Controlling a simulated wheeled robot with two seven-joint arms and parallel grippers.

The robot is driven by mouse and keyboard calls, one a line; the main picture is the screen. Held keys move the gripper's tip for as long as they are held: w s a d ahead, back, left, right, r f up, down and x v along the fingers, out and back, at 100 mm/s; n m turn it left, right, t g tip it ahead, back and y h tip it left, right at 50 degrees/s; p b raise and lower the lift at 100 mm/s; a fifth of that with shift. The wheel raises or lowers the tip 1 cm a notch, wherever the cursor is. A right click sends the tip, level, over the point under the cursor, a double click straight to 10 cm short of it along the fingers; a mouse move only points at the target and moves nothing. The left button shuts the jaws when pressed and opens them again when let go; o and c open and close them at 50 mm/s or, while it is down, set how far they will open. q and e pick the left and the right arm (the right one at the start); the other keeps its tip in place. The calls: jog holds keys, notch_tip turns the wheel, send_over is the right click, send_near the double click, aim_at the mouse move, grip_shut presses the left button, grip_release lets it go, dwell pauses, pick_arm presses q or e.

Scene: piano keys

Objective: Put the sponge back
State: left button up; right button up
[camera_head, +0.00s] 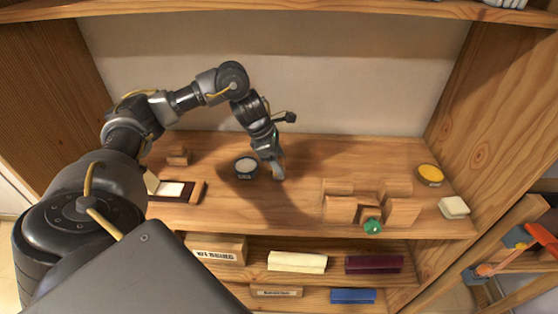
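My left gripper (277,169) points down over the wooden shelf, just right of a small dark round tin with a pale top (246,167). Its fingertips look close together near the shelf surface; whether they are shut or hold anything is too small to tell. A pale cream block (453,207) at the shelf's right front corner may be the sponge, but I cannot be sure. A dark reddish tray (188,190) with a white pad lies left of the gripper. My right gripper is not in view.
Wooden blocks (341,209) with a green round item (372,226) stand right of centre. A yellow-topped tin (430,175) is near the right wall. Below lie cream (297,262), maroon (373,264) and blue (353,296) bars. The middle of the shelf is clear.

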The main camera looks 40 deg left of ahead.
pick_arm(q)
jog(key=shift+o, duration=0.7)
jog(key=shift+r, duration=0.1)
jog(key=shift+r, duration=0.25)
jog(key=p+v, duration=0.1)
jog(key=v, duration=0.6)
